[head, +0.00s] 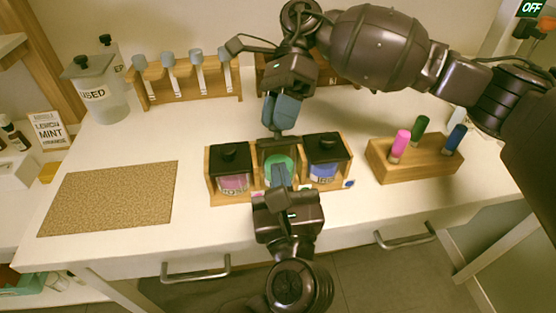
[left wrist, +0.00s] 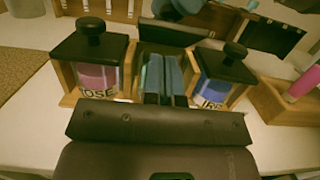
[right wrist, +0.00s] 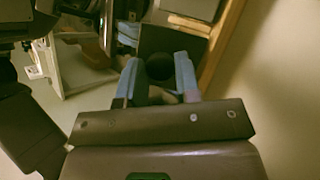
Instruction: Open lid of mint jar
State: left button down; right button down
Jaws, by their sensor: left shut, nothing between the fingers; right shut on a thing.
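The mint jar (head: 268,168), with teal contents, stands between two lidded jars in a wooden holder; its label is hidden. Its black lid (head: 266,147) is raised and tilted at the jar's back, and it also shows in the left wrist view (left wrist: 172,31). My right gripper (head: 279,128) is shut on the lid's round knob (right wrist: 160,66) from behind. My left gripper (head: 279,163) is shut and empty, its fingertips at the front of the mint jar; whether they touch it I cannot tell. Its blue fingers (left wrist: 164,75) also show in the left wrist view.
A jar marked ROSE (head: 232,170) stands left of the mint jar, a blue one (head: 325,162) right; both have black lids on.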

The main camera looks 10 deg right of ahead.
pick_arm(q)
jog(key=shift+w+r, duration=0.65)
jog(key=shift+r, duration=0.25)
jog(key=shift+w+r, duration=0.2)
jog(key=shift+r, duration=0.2)
jog(key=shift+w+r, duration=0.2)
pick_arm(e)
jog(key=shift+f, duration=0.15)
pick_arm(q)
jog(key=shift+a, duration=0.1)
pick_arm(e)
jog(key=c, duration=0.8)
grip_release()
jog(key=shift+s, duration=0.1)
